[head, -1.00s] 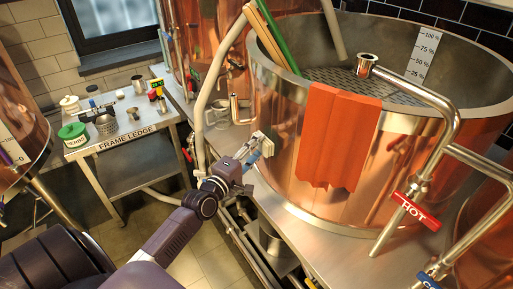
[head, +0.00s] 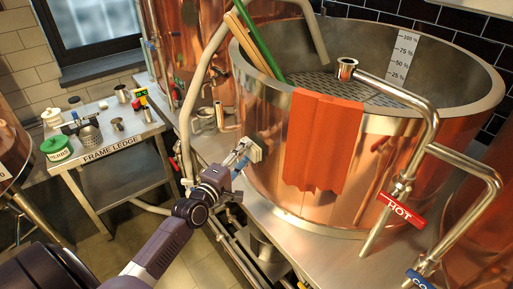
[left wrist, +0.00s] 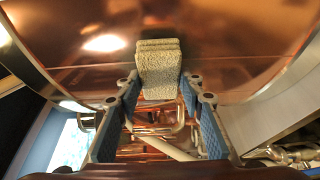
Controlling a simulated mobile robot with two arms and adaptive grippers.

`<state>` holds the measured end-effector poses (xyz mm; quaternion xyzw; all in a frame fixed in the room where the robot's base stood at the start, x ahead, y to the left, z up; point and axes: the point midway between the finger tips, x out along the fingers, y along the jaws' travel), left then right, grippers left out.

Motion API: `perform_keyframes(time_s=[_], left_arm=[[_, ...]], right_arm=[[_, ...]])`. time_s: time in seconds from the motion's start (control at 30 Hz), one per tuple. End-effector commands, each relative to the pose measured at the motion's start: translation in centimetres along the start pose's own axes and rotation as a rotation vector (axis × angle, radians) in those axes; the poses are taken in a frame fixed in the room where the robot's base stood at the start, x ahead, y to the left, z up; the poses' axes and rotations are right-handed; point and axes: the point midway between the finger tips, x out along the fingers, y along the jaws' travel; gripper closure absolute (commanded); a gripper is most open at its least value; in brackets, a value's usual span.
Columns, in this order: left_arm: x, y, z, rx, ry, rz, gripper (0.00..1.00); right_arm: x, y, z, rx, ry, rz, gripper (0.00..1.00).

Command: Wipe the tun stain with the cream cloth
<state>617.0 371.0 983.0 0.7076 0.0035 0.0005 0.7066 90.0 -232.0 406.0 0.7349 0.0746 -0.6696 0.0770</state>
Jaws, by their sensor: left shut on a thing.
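The copper tun (head: 345,205) is the large open vessel at the right, with a steel rim. My left gripper (head: 243,158) is at the lower left of its outer wall. It is shut on the cream cloth (head: 254,150), a folded pad. In the left wrist view the cloth (left wrist: 158,68) sticks out beyond the blue-padded fingers of the gripper (left wrist: 159,88), in front of the copper wall (left wrist: 225,45). It is at or very near the wall; I cannot tell if it touches. I cannot make out a stain. My right gripper is not in view.
An orange cloth (head: 318,140) hangs over the tun's rim. Pipes with a red HOT tag (head: 400,210) stand at the right. A glass mug (head: 203,120) stands behind my gripper.

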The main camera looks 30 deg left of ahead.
Motion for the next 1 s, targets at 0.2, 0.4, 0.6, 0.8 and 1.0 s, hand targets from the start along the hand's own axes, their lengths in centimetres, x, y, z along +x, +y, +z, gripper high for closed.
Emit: perform_keyframes(time_s=[0.2, 0.4, 0.6, 0.8, 1.0], left_arm=[[0.6, 0.0, 0.2, -0.001, 0.0, 0.001, 1.0], [0.6, -0.6, 0.2, 0.0, 0.0, 0.0, 1.0], [0.5, -3.0, 0.2, 0.0, 0.0, 0.0, 1.0], [0.4, -4.0, 0.1, 0.0, 0.0, 0.001, 1.0], [0.4, -3.9, 0.1, 0.0, 0.0, 0.001, 1.0]], right_arm=[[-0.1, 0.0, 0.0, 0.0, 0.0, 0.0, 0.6], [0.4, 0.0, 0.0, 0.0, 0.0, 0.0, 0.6], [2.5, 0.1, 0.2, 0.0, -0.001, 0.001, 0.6], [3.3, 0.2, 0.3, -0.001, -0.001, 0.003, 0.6], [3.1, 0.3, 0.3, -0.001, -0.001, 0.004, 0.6]])
